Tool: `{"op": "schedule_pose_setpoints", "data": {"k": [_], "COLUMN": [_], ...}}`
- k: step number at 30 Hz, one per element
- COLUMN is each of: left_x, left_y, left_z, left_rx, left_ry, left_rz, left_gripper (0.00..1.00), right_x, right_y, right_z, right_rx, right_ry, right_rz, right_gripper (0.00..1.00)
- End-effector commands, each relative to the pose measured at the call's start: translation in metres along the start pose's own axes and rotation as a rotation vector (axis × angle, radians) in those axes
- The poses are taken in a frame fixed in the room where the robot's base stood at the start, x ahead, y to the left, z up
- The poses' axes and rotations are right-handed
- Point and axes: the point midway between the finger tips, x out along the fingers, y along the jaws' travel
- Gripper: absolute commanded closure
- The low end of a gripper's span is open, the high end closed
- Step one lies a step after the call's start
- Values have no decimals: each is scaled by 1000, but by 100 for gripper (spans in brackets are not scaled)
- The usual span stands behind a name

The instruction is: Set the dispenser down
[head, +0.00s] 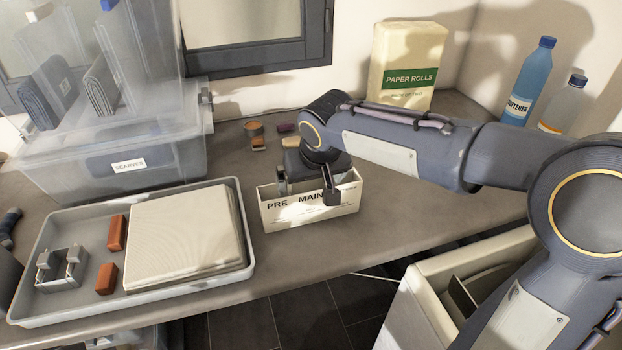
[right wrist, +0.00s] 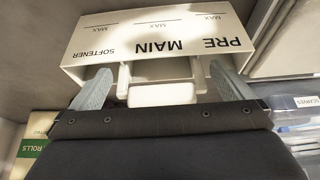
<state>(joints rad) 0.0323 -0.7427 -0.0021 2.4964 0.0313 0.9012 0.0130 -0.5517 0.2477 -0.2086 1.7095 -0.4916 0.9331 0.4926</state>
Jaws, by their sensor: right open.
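The dispenser (head: 311,212) is a white drawer-like box lettered PRE and MAIN on its face. It appears to rest upright on the grey counter, close to the front edge. My right gripper (head: 307,187) is over it, pointing down, and hides part of its top and interior. In the right wrist view, the dispenser's lettered face (right wrist: 160,42) also reads SOFTENER. The right gripper's fingers (right wrist: 160,90) are apart, one on each side of the white handle part (right wrist: 161,94), with gaps between. My left gripper is not seen.
A grey tray (head: 245,240) with a folded cream cloth (head: 185,238) and orange blocks lies to the left. A clear bin labelled SCARVES (head: 70,165) stands behind it. A paper rolls pack (head: 408,60) and a blue bottle (head: 529,80) stand at the back right.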

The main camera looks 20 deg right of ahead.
Motion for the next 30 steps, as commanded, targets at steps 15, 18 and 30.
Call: {"op": "schedule_pose_setpoints", "data": {"k": [15,18,30], "left_x": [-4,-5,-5], "left_y": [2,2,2], "left_z": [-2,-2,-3], "left_rx": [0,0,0], "left_ry": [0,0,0], "left_rz": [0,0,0], "left_gripper": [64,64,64], "right_x": [-98,-111,-116], "right_y": [0,0,27], "right_z": [-1,-1,30], "right_rx": [0,1,26], "right_ry": [5,3,-22], "right_rz": [-2,-1,-52], "right_gripper": [0,0,0]}}
